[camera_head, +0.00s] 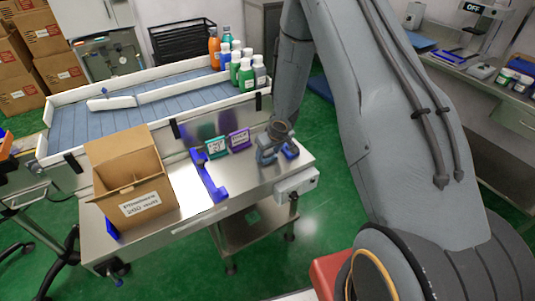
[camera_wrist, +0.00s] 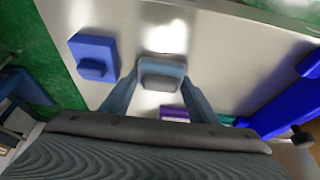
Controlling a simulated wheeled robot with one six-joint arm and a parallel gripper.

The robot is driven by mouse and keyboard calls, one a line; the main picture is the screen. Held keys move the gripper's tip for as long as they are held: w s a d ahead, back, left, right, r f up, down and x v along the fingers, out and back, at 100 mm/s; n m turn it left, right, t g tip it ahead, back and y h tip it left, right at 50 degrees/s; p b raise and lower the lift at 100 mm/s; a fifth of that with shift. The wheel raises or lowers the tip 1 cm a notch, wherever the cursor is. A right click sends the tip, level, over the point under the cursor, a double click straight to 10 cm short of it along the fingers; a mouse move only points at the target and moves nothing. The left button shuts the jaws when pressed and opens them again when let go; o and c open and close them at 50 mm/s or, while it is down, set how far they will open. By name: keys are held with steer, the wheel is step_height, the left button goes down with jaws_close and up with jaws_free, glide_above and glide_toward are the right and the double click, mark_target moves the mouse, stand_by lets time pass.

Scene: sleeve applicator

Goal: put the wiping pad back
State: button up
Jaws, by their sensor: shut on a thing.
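In the wrist view, my gripper (camera_wrist: 161,80) is shut on a small grey block with a paler blue-grey edge, which looks like the wiping pad (camera_wrist: 162,72). The pad is held between both fingertips over the bright steel table. To its left is a blue square block with a raised knob (camera_wrist: 93,57), apart from the pad; I cannot tell if it is the pad's holder. In the head view, my gripper (camera_head: 270,152) is low at the right end of the steel table, beside a blue piece (camera_head: 291,151). The pad is too small to tell there.
An open cardboard box (camera_head: 134,187) stands at the table's left. A blue bracket (camera_head: 209,176), a green pack (camera_head: 216,147) and a purple pack (camera_head: 239,139) lie between. Behind is a conveyor (camera_head: 75,128) with several bottles. A grey control box (camera_head: 297,184) hangs at the right edge.

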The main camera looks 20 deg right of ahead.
steer(key=shift+f, duration=0.15)
steer(key=o, duration=1)
